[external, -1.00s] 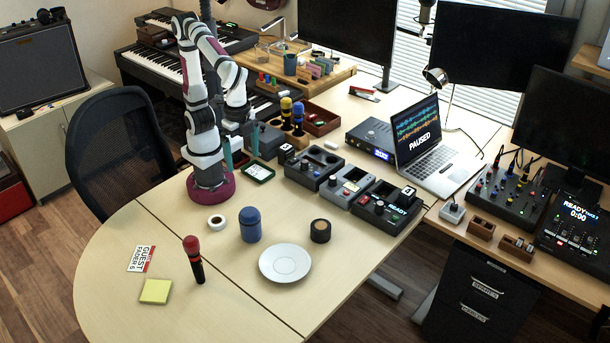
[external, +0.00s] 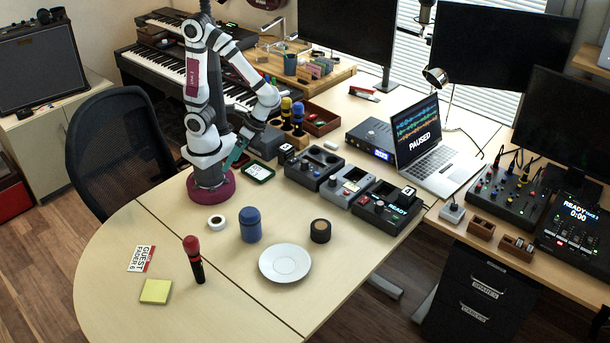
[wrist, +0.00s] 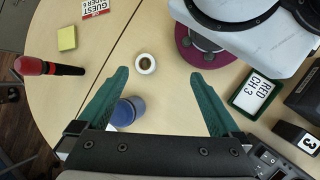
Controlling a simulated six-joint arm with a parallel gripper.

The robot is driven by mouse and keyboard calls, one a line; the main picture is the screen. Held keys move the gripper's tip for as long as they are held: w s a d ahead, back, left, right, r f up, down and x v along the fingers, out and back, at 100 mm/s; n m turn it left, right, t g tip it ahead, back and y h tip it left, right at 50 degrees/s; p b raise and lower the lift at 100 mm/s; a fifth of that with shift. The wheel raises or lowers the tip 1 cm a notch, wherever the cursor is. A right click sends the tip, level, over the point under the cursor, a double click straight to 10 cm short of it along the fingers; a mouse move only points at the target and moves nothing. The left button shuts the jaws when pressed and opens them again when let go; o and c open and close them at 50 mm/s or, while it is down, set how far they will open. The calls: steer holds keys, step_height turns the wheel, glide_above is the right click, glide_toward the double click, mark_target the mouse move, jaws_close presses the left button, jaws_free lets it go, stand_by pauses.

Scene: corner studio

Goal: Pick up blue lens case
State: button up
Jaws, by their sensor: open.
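The blue lens case (external: 250,225) is a rounded blue cylinder standing upright on the light wooden desk in the external view, left of the white saucer. In the wrist view the case (wrist: 126,112) shows beside the left finger, partly hidden by the finger and the gripper body. My gripper (external: 231,160) is near my base, above and behind the case, apart from it, with its teal fingers tilted down. In the wrist view my gripper (wrist: 158,75) is open, with nothing between the fingers.
A white tape roll (external: 217,223) lies just left of the case. A black round jar (external: 320,231) and the saucer (external: 285,263) are to its right. A green-framed card (external: 258,172) and control boxes (external: 313,166) lie behind.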

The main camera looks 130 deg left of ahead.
steer(key=w+f+n+t+h, duration=0.1)
steer(key=w+f+n+h, duration=0.1)
steer(key=w+n+h, duration=0.3)
steer(key=n+t+h, duration=0.3)
steer(key=n+t, duration=0.4)
steer(key=n, duration=0.4)
glide_toward(245, 226)
steer(key=shift+n, duration=0.3)
steer(key=x, duration=0.9)
steer(key=shift+d, duration=0.3)
steer(key=c, duration=1.6)
